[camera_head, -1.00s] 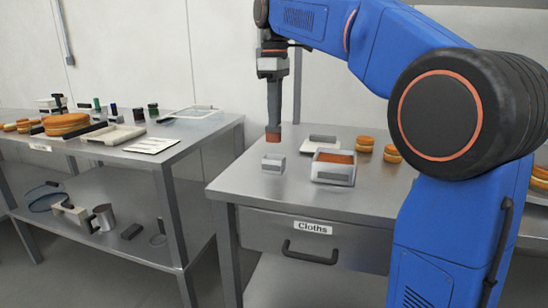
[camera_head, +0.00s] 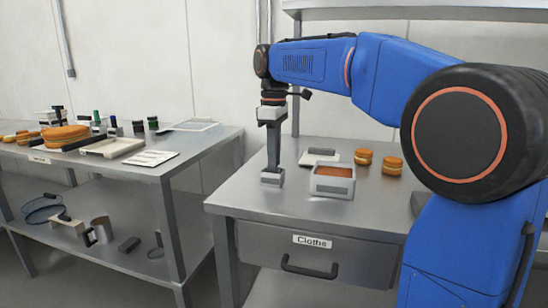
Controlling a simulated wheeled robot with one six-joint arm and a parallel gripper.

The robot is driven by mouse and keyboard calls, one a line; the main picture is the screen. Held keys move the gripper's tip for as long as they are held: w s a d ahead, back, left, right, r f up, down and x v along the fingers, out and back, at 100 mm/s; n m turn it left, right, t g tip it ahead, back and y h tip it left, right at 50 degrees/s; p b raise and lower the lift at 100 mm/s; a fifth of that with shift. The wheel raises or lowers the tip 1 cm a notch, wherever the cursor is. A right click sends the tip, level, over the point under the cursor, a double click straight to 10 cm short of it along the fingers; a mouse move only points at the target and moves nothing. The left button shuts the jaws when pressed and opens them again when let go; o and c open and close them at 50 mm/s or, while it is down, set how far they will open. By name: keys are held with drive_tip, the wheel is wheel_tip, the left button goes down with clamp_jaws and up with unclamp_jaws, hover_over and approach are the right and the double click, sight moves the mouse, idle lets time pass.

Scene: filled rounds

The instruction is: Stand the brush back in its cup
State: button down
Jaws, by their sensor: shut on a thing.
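The brush (camera_head: 273,146) is upright, its grey handle hanging straight down from my gripper (camera_head: 270,120), which is shut on its upper part. The small grey square cup (camera_head: 272,179) stands on the near left part of the metal table (camera_head: 240,194). The brush's lower end meets the cup's mouth, and its brown bristles are hidden there. They look to be inside the cup, but the depth cannot be seen.
A white container (camera_head: 333,189) with orange-brown filling stands right of the cup. A pale tray (camera_head: 319,157) lies behind, with filled rounds (camera_head: 392,165) to the right. A drawer labelled Cloths (camera_head: 305,253) is below. The left table (camera_head: 195,151) holds several items.

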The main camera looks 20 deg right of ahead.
drive_tip(key=shift+f, duration=0.1)
drive_tip(key=c, duration=1.7)
unclamp_jaws()
wheel_tip(320, 180, up, 12)
drive_tip(key=shift+r, duration=0.15)
drive_tip(key=shift+s, duration=0.1)
